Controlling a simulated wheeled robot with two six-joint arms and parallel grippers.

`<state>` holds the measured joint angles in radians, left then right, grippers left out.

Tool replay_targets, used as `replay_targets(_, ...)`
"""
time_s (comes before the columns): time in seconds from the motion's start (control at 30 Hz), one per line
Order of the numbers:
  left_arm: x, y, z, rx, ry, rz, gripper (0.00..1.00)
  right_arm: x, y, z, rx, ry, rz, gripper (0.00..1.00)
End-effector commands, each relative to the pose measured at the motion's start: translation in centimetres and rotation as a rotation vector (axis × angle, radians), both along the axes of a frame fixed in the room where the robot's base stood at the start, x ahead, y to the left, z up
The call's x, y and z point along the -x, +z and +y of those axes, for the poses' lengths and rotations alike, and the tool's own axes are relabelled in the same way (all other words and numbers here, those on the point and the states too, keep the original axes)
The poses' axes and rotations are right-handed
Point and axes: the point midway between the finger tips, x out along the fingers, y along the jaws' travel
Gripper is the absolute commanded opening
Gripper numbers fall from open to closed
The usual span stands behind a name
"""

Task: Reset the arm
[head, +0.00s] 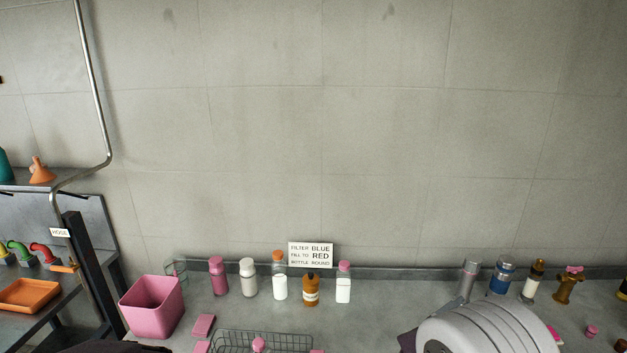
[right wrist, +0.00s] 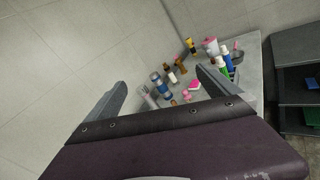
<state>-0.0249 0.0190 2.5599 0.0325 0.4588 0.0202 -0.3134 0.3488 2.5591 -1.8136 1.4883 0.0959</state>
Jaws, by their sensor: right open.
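My right gripper (right wrist: 161,76) shows in the right wrist view with its two grey fingers spread wide apart. Nothing is held between the fingers. Beyond them, lower down, several bottles stand on the grey counter (right wrist: 247,68). In the head view a large pale rounded part of my right arm covers the lower right of the counter (head: 380,310).
A pink bin (head: 152,306), a wire basket (head: 262,340) and a row of bottles, including an orange-brown one (head: 311,290), stand on the counter. A sign (head: 311,255) is behind them. An orange tray (head: 28,295) sits at left. The wall above is bare.

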Motion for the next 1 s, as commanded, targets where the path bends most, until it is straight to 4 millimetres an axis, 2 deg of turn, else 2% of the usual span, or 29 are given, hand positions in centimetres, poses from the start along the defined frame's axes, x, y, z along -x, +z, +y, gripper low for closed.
replay_targets(0.03, 0.0, 0.0, 0.0, 0.000, 0.000, 0.000, 0.61, 3.2, -0.8, -2.8, -0.094, -0.162, -0.010, 1.00)
replay_targets(0.07, 0.0, 0.0, 0.0, 0.000, 0.000, 0.000, 0.61, 5.6, -1.8, -4.2, -0.166, -0.268, -0.013, 1.00)
replay_targets(0.1, 0.0, 0.0, 0.0, 0.000, 0.000, 0.000, 0.61, 8.8, -3.3, -5.3, -0.276, -0.413, -0.027, 1.00)
replay_targets(0.13, 0.0, 0.0, 0.0, 0.000, 0.000, 0.000, 0.61, 11.2, -4.7, -5.6, -0.368, -0.523, -0.042, 1.00)
replay_targets(0.17, 0.0, 0.0, 0.0, 0.000, 0.000, 0.000, 0.61, 13.5, -6.3, -5.3, -0.471, -0.632, -0.065, 1.00)
replay_targets(0.2, 0.0, 0.0, 0.0, 0.000, 0.000, 0.000, 0.61, 16.1, -8.4, -4.2, -0.614, -0.767, -0.101, 1.00)
replay_targets(0.27, 0.0, 0.0, 0.0, 0.000, 0.000, 0.000, 0.61, 18.4, -11.3, -1.2, -0.836, -0.943, -0.174, 1.00)
replay_targets(0.3, 0.0, 0.0, 0.0, 0.000, 0.000, 0.000, 0.61, 19.0, -12.9, 1.3, -0.983, -1.043, -0.230, 1.00)
replay_targets(0.37, 0.0, 0.0, 0.0, 0.000, 0.000, 0.000, 0.61, 18.5, -14.7, 5.2, -1.188, -1.161, -0.320, 1.00)
replay_targets(0.4, 0.0, 0.0, 0.0, 0.000, 0.000, 0.000, 0.61, 17.7, -15.5, 7.7, -1.309, -1.221, -0.376, 1.00)
replay_targets(0.43, 0.0, 0.0, 0.0, 0.000, 0.000, 0.000, 0.61, 16.9, -15.9, 9.3, -1.390, -1.257, -0.417, 1.00)
replay_targets(0.5, 0.0, 0.0, 0.0, 0.000, 0.000, 0.000, 0.61, 15.1, -16.5, 12.2, -1.536, -1.331, -0.506, 1.00)
replay_targets(0.57, 0.0, 0.0, 0.0, 0.000, 0.000, 0.000, 0.61, 13.6, -16.6, 13.6, -1.628, -1.365, -0.573, 1.00)
replay_targets(0.7, 0.0, 0.0, 0.0, 0.000, 0.000, 0.000, 0.61, 11.4, -16.5, 14.7, -1.729, -1.358, -0.651, 1.00)
replay_targets(1.0, 0.0, 0.0, 0.0, 0.000, 0.000, 0.000, 0.61, 11.3, -16.5, 14.6, -1.729, -1.351, -0.647, 1.00)
